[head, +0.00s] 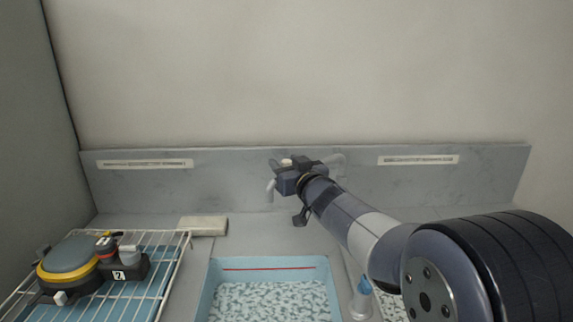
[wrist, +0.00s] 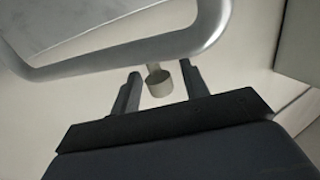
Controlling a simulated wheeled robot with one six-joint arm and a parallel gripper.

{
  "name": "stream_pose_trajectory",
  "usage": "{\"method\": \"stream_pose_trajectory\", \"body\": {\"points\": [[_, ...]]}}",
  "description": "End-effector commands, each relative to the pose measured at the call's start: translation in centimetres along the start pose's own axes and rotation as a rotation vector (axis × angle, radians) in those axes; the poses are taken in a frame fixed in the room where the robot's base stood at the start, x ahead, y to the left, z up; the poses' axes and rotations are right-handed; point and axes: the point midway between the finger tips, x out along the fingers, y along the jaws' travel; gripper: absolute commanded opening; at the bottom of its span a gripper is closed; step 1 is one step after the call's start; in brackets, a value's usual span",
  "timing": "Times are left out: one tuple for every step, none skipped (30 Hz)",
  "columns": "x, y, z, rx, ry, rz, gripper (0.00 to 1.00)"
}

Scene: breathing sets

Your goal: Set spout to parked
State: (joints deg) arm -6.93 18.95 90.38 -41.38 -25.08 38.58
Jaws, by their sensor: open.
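The spout is a grey metal tube; its pale down-turned end (head: 270,188) shows just left of my gripper (head: 284,168) in the head view, in front of the grey back panel. My gripper and forearm hide much of the rest. In the wrist view, a bent grey tube (wrist: 130,62), which looks like the spout, crosses the upper part of the picture, beyond the fingertips. My gripper (wrist: 161,80) is open there, and a small pale cylindrical stub (wrist: 160,84) shows between its two fingers. I cannot tell whether either finger touches it.
A blue-walled basin (head: 207,290) with a red line and speckled floor lies below. A wire rack (head: 178,262) with a yellow-and-grey device (head: 70,258) stands at left. A pale block (head: 204,226) lies behind it.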

Motion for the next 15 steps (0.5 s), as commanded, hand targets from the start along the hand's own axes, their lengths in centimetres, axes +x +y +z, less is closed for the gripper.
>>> {"method": "stream_pose_trajectory", "body": {"points": [[-0.01, 0.00, 0.00, 0.000, 0.000, 0.000, 0.41], [-0.01, 0.00, 0.00, 0.000, 0.000, 0.000, 0.38], [-0.02, 0.00, 0.01, 0.000, 0.000, 0.000, 0.35], [-0.02, 0.00, 0.01, 0.000, 0.000, 0.000, 0.32], [-0.02, 0.00, 0.01, 0.000, 0.000, 0.000, 0.30], [-0.02, 0.00, 0.01, 0.000, 0.000, 0.000, 0.27], [-0.03, 0.00, 0.01, 0.000, 0.000, 0.000, 0.24], [-0.03, 0.00, 0.01, 0.000, 0.000, 0.000, 0.22], [-0.03, 0.00, 0.01, 0.000, 0.000, 0.000, 0.18], [-0.03, 0.00, 0.01, 0.000, 0.000, 0.000, 0.16], [-0.03, 0.00, 0.01, 0.000, 0.000, 0.000, 0.14], [-0.03, 0.00, 0.01, 0.000, 0.000, 0.000, 0.10], [-0.03, 0.00, 0.01, 0.000, 0.000, 0.000, 0.08], [-0.03, 0.00, 0.01, 0.000, 0.000, 0.000, 0.05], [-0.03, 0.00, 0.01, 0.000, 0.000, 0.000, 0.02]]}}
